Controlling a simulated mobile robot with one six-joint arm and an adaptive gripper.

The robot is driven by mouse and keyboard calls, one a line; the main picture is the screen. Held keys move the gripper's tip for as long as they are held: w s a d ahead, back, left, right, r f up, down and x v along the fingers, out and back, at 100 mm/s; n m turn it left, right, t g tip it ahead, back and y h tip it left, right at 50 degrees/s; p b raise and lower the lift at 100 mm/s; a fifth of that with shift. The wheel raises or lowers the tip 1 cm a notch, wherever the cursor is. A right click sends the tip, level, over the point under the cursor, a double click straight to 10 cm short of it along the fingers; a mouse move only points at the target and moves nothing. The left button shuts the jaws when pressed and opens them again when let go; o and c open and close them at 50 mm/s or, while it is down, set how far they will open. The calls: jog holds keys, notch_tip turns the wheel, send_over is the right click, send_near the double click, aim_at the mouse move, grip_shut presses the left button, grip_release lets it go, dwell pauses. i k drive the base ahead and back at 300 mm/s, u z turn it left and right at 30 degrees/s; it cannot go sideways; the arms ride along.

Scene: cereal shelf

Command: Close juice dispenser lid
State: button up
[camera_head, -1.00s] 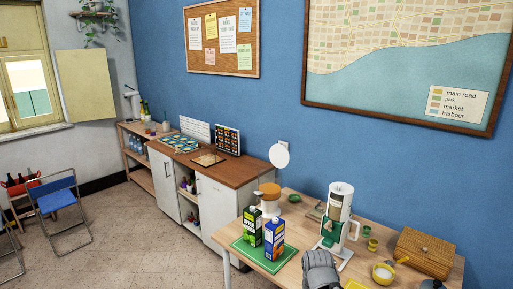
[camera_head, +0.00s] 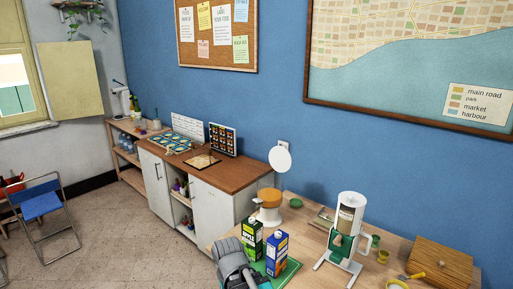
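The juice dispenser (camera_head: 269,206), with an orange band over a white base, stands at the back left of the wooden table. Its round white lid (camera_head: 280,159) stands up, tilted open, above and behind the body. My gripper (camera_head: 236,262) is at the bottom edge, in front of and below the dispenser, just left of two cartons. It is apart from the lid. Its fingertips are not clear, so I cannot tell whether it is open or shut.
A green carton (camera_head: 252,238) and a blue carton (camera_head: 276,254) stand on a green mat (camera_head: 291,268) between my gripper and the dispenser. A tall white dispenser (camera_head: 346,228) stands to the right, near a wooden box (camera_head: 441,262). A cabinet (camera_head: 212,204) is at left.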

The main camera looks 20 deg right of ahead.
aim_at(280, 157)
jog(key=i, duration=0.85)
jog(key=z, duration=0.7)
jog(key=i, duration=0.75)
jog(key=z, duration=0.6)
jog(key=k, duration=0.9)
jog(key=z, duration=0.15)
jog(key=i, duration=0.35)
